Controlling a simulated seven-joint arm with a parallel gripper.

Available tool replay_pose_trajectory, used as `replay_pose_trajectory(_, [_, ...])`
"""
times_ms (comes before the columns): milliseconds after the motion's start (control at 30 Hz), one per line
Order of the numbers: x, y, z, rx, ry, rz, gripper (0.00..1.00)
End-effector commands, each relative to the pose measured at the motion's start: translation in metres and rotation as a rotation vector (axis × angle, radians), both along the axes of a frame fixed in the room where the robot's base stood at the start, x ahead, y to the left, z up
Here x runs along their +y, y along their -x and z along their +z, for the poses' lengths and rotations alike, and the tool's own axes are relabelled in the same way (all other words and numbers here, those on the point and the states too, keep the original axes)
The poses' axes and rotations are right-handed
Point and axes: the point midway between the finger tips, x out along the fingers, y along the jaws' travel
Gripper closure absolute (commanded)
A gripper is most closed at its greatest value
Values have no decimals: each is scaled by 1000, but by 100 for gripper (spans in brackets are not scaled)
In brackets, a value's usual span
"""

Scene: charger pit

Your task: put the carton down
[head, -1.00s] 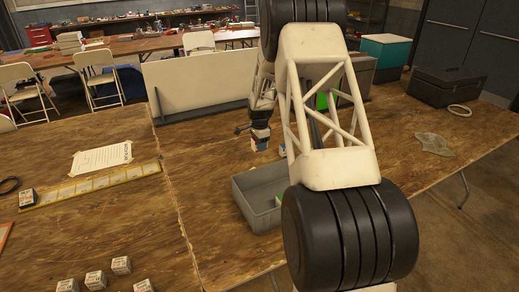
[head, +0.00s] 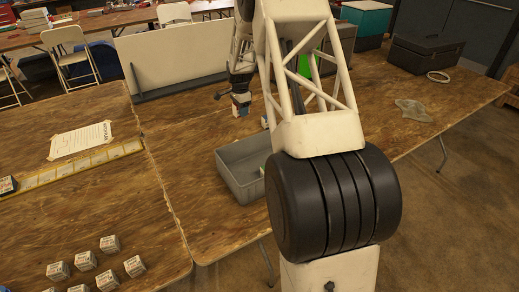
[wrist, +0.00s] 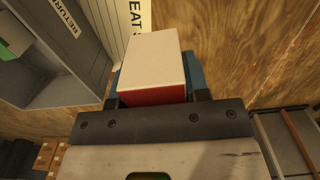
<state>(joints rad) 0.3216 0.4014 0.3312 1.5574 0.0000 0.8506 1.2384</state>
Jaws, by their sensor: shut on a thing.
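My gripper (head: 240,96) is shut on a small carton (wrist: 152,68). In the wrist view the carton shows a white face and a red side, between blue finger pads. In the head view the carton (head: 241,110) is small, with the gripper over the table beyond the grey bin (head: 226,178). I cannot tell whether the carton touches the table. In the wrist view the grey bin (wrist: 85,82), with a label reading "RETURN", lies to the left of the carton and apart from it.
Several small cartons (head: 109,244) stand on the left table. A yellow strip (head: 85,164) and a paper sheet (head: 80,141) lie there too. A white panel (head: 175,60) stands behind. A dark case (head: 427,60) and a clear bag (head: 413,110) are at right.

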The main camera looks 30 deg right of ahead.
Motion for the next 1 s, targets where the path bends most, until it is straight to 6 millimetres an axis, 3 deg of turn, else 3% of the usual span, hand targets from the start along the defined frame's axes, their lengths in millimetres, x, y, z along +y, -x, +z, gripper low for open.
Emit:
replay_pose_trajectory(167, [0,0,28,-2,1,0,85])
replay_pose_trajectory(467, [9,37,26,1,-1,70,85])
replay_pose_trajectory(1000, [39,152,26,1,0,292,85])
